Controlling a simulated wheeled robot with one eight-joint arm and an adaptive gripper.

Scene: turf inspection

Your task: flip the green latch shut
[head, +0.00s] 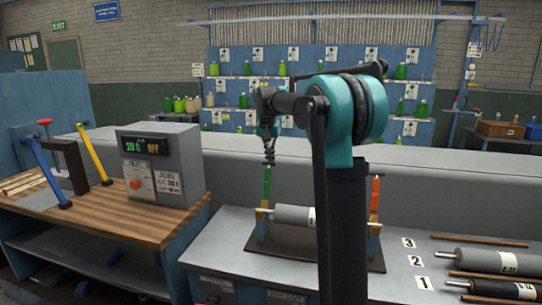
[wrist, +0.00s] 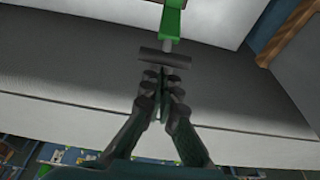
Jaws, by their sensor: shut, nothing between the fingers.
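The green latch (head: 267,187) stands upright over the left support of a stand in the head view. In the wrist view the green latch (wrist: 173,22) is at the top, with a dark crossbar at its near end. My gripper (head: 269,158) is shut and empty at the latch's upper end. In the wrist view my gripper's fingertips (wrist: 163,78) are together just below the crossbar; I cannot tell whether they touch it. A grey roller (head: 295,215) lies across the stand, partly hidden by my arm. An orange latch (head: 375,193) stands upright at the stand's right side.
The stand's dark base (head: 285,251) sits on a grey bench. Spare rollers (head: 497,262) lie at numbered places on the right. A grey control box (head: 163,163) and blue and yellow levers (head: 93,154) stand on the wooden bench at left. A long grey ledge runs behind the stand.

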